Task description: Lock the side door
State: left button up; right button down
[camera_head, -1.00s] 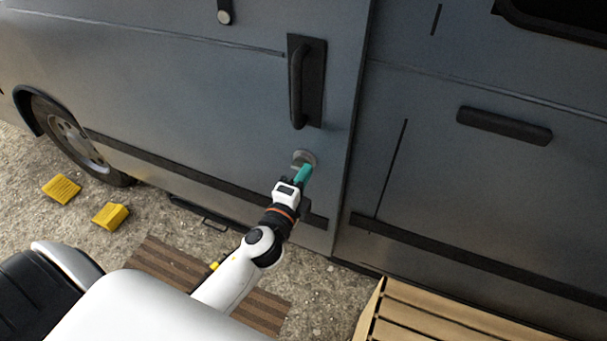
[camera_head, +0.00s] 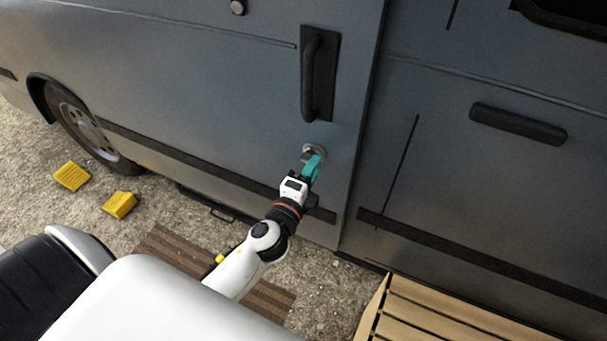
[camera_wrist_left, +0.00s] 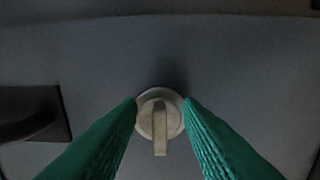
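The grey side door (camera_head: 210,90) of the van has a round metal lock with a turn knob (camera_head: 316,151) below its black handle. In the left wrist view the knob (camera_wrist_left: 160,125) is a pale disc with a narrow tab that points straight down. My left gripper (camera_head: 314,165) is at the lock, with its teal fingers toward the door. In the left wrist view its fingers (camera_wrist_left: 161,104) are apart, one on each side of the knob, with a gap beside the tab. My right gripper is not in view.
The black door handle (camera_head: 320,75) stands out above the lock. A slatted wooden bench or crate (camera_head: 430,312) is at the lower right. Two yellow blocks (camera_head: 72,176) lie on the gravel near the wheel. A brown striped mat (camera_head: 180,250) lies below the door.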

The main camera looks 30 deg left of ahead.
pick_arm(q)
jog(key=s+b, duration=0.3)
jog(key=s, duration=0.8)
jog(key=shift+s+d, duration=0.25)
jog(key=shift+d, duration=0.1)
jog(key=s+d+f+n+g+h+p, duration=0.1)
jog(key=s+f+n+g, duration=0.25)
jog(key=f, duration=1.25)
jog(key=s+f+n+g+p, duration=0.1)
jog(key=s+f+n+g, duration=0.3)
jog(key=f, duration=1.2)
jog(key=s+a+f+n+g+p, duration=0.1)
jog(key=s+f+n+g, duration=0.6)
jog(key=s+f, duration=1.2)
jog(key=s+a+g, duration=0.1)
jog(key=s+g, duration=0.1)
jog(key=s, duration=0.1)
jog(key=shift+s+a+n, duration=0.15)
jog(key=shift+n, duration=0.2)
